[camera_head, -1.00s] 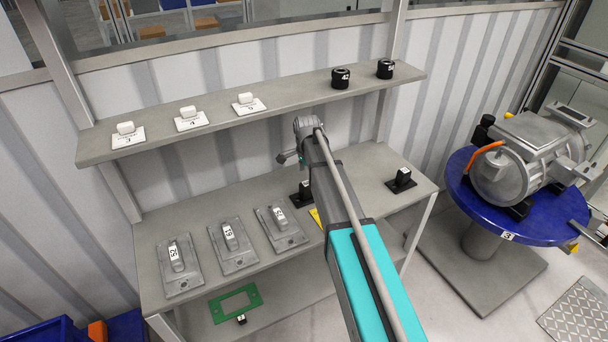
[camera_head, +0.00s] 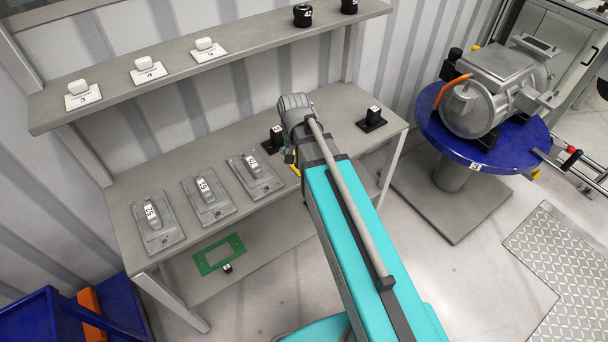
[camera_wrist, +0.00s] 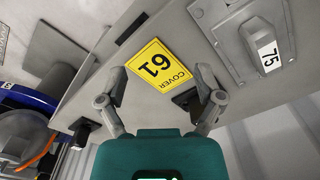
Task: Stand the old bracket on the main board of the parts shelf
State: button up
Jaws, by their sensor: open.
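No part in view can be told for certain as the old bracket. The parts shelf's main board (camera_head: 128,192) is the grey middle board. Two black upright pieces on flat feet stand on it, one at the right (camera_head: 372,119) and one nearer the middle (camera_head: 273,140). My gripper (camera_wrist: 162,73) is open, with nothing visible held between its fingers. In the wrist view it points at the board, over a yellow card (camera_wrist: 155,62) printed COVER. A black piece (camera_wrist: 187,100) shows by the right finger, partly hidden. In the head view my arm hides the gripper.
Several grey covers on plates (camera_head: 208,200) lie along the board's left. The upper board (camera_head: 120,86) carries white blocks and black round parts. A green frame (camera_head: 219,254) lies on the lower board. The drive unit (camera_head: 490,95) sits on a blue round table (camera_head: 434,128). Right-hand floor is mostly clear.

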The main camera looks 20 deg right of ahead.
jog(key=s+n, duration=0.4)
jog(key=s, duration=0.3)
jog(key=shift+s+d, duration=0.2)
jog(key=shift+s, duration=0.05)
